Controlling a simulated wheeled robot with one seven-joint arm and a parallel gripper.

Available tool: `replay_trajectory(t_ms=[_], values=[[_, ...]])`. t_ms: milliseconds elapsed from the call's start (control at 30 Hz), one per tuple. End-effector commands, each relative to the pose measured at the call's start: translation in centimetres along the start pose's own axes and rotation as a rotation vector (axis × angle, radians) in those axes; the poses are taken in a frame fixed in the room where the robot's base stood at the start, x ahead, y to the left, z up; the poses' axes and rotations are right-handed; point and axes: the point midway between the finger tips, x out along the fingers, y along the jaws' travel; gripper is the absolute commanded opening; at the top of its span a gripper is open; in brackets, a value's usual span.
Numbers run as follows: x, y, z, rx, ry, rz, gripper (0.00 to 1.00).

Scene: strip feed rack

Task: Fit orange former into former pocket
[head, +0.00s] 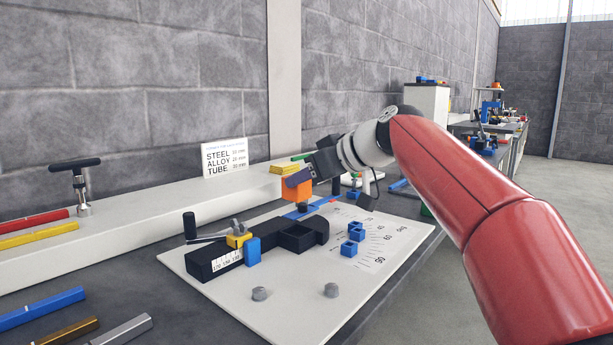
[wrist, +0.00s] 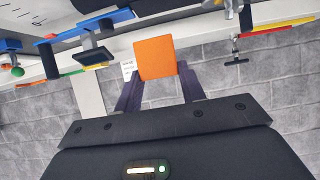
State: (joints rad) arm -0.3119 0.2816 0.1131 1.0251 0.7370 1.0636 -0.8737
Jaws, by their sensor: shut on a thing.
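The orange former (head: 296,190) is held by my gripper (head: 306,176) above the back of the fixture plate. In the wrist view, the orange block (wrist: 155,57) sits between the two dark fingers of the gripper (wrist: 158,76), which are shut on it. The recess looks empty. The former is apart from it, higher and farther back. A small dark part shows just below the former; whether they touch cannot be told.
A yellow block (head: 238,238), a blue block (head: 252,252) and a black-handled lever (head: 190,226) are on the fixture. Coloured bars lie at left.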

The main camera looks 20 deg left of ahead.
Motion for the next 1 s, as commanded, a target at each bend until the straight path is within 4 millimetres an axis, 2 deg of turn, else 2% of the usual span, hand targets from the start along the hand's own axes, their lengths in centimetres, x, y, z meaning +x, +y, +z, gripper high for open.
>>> replay_trajectory(t_ms=[167, 700, 1000], values=[[0.3, 0.0, 0.7, 0.000, 0.001, 0.000, 0.11], [2.6, -0.1, 4.8, -0.001, 0.001, 0.001, 0.11], [2.7, 0.0, 5.0, -0.001, 0.001, 0.001, 0.11]])
